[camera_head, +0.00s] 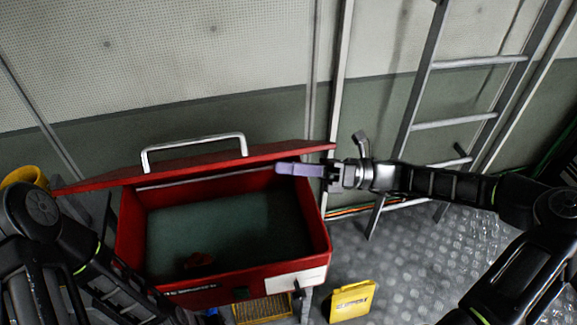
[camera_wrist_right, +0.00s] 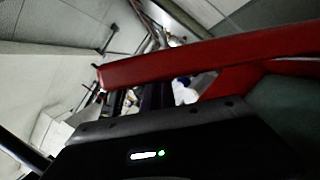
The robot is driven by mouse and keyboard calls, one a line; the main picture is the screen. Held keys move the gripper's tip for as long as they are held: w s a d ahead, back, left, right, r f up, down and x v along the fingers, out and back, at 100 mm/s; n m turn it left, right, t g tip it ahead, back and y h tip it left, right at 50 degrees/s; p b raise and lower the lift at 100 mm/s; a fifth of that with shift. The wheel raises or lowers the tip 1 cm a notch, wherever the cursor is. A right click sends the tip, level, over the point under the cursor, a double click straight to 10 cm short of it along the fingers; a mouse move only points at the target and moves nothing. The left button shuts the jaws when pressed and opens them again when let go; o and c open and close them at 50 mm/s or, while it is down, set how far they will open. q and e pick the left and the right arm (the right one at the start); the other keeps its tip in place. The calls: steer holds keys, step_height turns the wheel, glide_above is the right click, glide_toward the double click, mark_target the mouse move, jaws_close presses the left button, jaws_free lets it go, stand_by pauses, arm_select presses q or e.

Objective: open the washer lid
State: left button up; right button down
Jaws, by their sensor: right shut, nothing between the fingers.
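The washer is a red open-topped box (camera_head: 318,234) with a dark green inside, in the middle-left of the head view. Its red lid (camera_head: 105,182) is raised along the back edge, with the opening uncovered. A pale metal handle (camera_head: 192,138) stands up on the lid. My right gripper (camera_head: 285,168) is shut and empty at the lid's right end, over the box's back right corner. I cannot tell whether it touches the lid. In the right wrist view the lid's red edge (camera_wrist_right: 200,60) runs close above the gripper body. My left arm covers the box's front left; its gripper is not visible.
A grey ladder (camera_head: 455,124) leans at the wall behind my right arm. A yellow object (camera_head: 352,300) lies on the metal floor, front right of the washer. A small red object (camera_head: 198,260) lies inside the box. Another yellow thing (camera_head: 25,174) is at the far left.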

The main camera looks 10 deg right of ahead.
mark_target(284, 149)
arm_select(q)
steer(key=shift+s+d, duration=0.2)
steer(key=shift+d, duration=0.3)
steer(key=shift+s+d, duration=0.15)
steer(key=shift+d, duration=0.35)
steer(key=shift+r, duration=0.1)
arm_select(e)
steer(key=shift+m+t+h, duration=0.3)
steer(key=shift+m, duration=0.6)
steer(key=w+r, duration=0.2)
steer(key=w+r+p, duration=0.1)
steer(key=w+r, duration=0.1)
steer(key=shift+r, duration=0.3)
arm_select(q)
steer(key=shift+a+r, duration=0.1)
steer(key=shift+r, duration=0.45)
arm_select(e)
steer(key=w+r+m, duration=0.3)
steer(key=w+r, duration=0.3)
steer(key=w, duration=0.2)
steer(key=shift+t+h, duration=0.3)
